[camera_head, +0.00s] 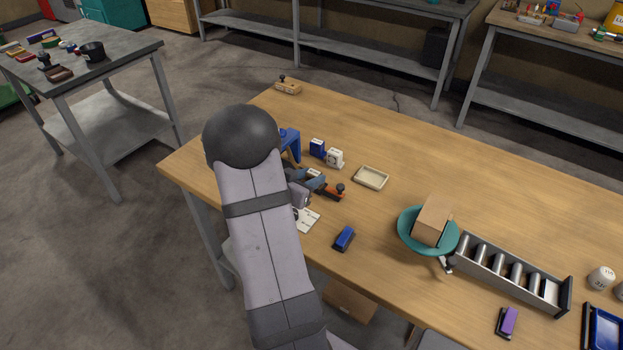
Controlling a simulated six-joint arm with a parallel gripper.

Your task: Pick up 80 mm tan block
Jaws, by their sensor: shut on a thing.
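A tan box-shaped block (432,220) sits tilted in a teal bowl (405,233) on the right half of the wooden table. My gripper (316,184) is well to the left of the bowl, low over the table and partly hidden behind my own arm. Its jaws are shut at the end of an orange piece with a black knob (334,191). The exact contact is small and partly covered. The tan block is apart from my gripper.
A cream tray (371,178) lies between my gripper and the bowl. A blue block (344,238) lies nearer the front edge. A grey rack of cylinders (510,273) stands right of the bowl. Blue and white items (317,148) stand behind my gripper. The table's back middle is clear.

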